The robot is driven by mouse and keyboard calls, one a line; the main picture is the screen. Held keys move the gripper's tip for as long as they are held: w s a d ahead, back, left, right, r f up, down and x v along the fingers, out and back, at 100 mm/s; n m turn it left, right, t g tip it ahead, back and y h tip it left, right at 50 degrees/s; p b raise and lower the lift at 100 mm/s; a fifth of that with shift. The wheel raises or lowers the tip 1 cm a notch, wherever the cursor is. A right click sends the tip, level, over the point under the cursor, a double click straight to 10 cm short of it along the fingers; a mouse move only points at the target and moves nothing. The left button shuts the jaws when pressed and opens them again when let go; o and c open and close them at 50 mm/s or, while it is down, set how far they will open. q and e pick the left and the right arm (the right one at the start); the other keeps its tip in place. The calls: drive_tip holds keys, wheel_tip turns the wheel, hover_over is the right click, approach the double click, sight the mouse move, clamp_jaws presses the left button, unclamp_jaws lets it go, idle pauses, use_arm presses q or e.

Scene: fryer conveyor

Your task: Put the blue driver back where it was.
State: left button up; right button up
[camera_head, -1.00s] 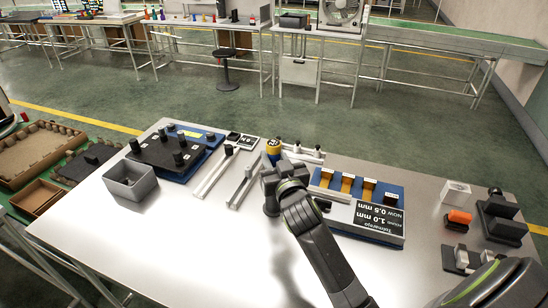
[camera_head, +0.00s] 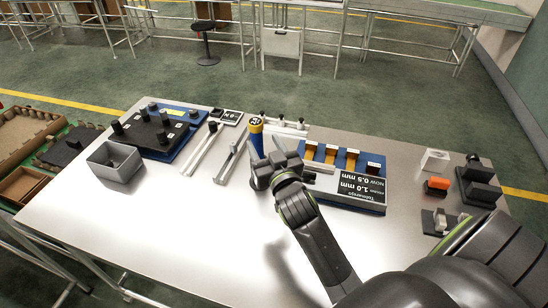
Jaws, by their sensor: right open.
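The blue driver (camera_head: 257,143) has a blue handle with a yellow collar and dark top. It looks about upright near the middle of the table, beside a pale rack (camera_head: 284,126) with several dark-topped posts. My right gripper (camera_head: 268,164) is open, close to the driver at its lower right. The gripper hides the driver's lower end, and I cannot tell whether they touch. My left gripper is out of view.
A blue tray (camera_head: 350,198) with orange-yellow blocks and a 1.0 mm / 0.5 mm sign lies right of my gripper. A grey bin (camera_head: 115,163), a black knobbed plate (camera_head: 155,133) and pale rails (camera_head: 200,150) lie left. The front table is clear.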

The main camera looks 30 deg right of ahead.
drive_tip(key=s+a+p, duration=0.1)
drive_tip(key=s+p, duration=0.1)
drive_tip(key=s, duration=0.4)
drive_tip(key=shift+s+f, duration=0.2)
drive_tip(key=shift+s, duration=0.1)
